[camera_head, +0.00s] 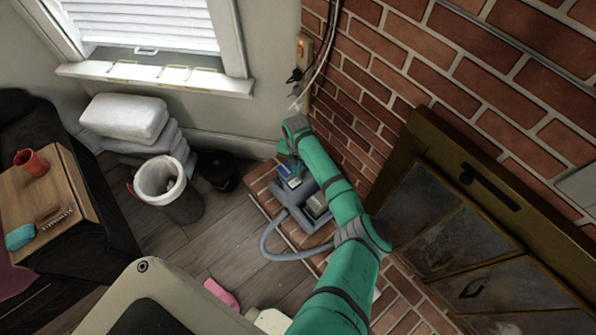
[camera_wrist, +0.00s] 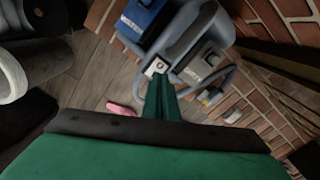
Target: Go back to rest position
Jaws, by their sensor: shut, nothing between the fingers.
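My green arm reaches up from the bottom of the head view and bends down at the wrist. My gripper (camera_wrist: 157,80) shows in the wrist view with its green fingers together and nothing held between them. In the head view the fingertips are small and hard to make out. The gripper is over a grey-blue device with a hose (camera_head: 292,218), which stands on the brick hearth (camera_head: 262,180). The device also shows in the wrist view (camera_wrist: 195,40), close behind the fingertips. I cannot tell whether they touch it.
The brick wall (camera_head: 440,70) and a fireplace door (camera_head: 440,225) stand close on the right. A wooden tray (camera_head: 70,185) bears a red cup (camera_head: 31,162). Some wooden floor is clear.

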